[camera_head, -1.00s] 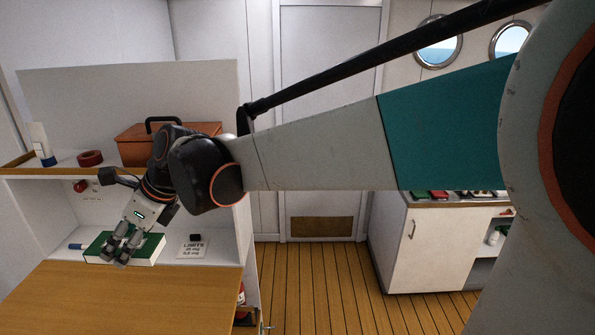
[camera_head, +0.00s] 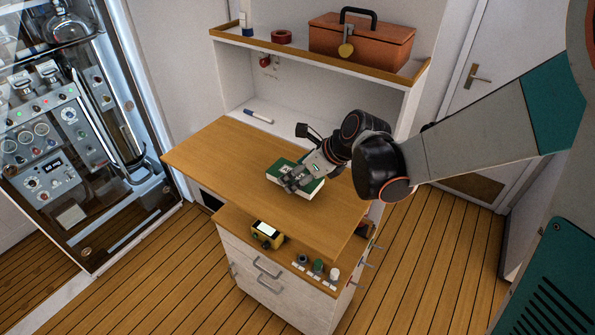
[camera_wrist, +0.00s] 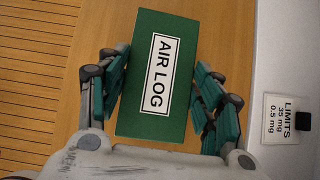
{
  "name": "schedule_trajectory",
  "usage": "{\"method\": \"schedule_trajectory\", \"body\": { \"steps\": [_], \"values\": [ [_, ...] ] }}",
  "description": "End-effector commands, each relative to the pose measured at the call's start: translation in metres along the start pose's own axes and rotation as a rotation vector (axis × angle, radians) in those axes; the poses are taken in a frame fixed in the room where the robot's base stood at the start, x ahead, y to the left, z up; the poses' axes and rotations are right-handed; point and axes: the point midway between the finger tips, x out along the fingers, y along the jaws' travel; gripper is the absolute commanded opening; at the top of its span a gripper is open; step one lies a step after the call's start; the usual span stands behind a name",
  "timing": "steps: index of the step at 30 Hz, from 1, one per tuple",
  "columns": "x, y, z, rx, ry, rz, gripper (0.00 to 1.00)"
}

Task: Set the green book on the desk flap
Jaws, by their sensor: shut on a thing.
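The green book (camera_wrist: 158,76), labelled AIR LOG, is between the fingers of my gripper (camera_wrist: 157,92) in the wrist view. My gripper is shut on it, with a finger on each long side. In the head view the green book (camera_head: 300,180) is over the right part of the wooden desk flap (camera_head: 222,157), with my gripper (camera_head: 293,181) at its near side. I cannot tell whether the book touches the flap or is a little above it. My fingers hide part of the book in the head view.
A shelf behind the flap holds a pen (camera_head: 258,116); an orange toolbox (camera_head: 360,42) and red tape (camera_head: 282,37) stand above. A yellow device (camera_head: 267,235) sits on the lower ledge in front. The flap's left part is clear. A LIMITS card (camera_wrist: 284,118) shows at right.

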Motion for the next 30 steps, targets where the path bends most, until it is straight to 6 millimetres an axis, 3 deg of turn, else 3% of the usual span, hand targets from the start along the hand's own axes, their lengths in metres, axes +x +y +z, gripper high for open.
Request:
{"method": "schedule_trajectory", "body": {
  "steps": [7, 20, 21, 23, 30],
  "values": [
    [0.023, -0.001, -0.017, 0.0, -0.001, 0.0, 0.19],
    [0.027, 0.0, -0.021, 0.0, -0.001, 0.0, 0.19],
    [0.027, 0.0, -0.021, 0.0, 0.0, 0.0, 0.67],
    [0.026, 0.0, -0.02, 0.0, 0.0, 0.0, 0.8],
    [0.026, 0.0, -0.02, 0.0, 0.0, 0.0, 0.8]
  ]
}}
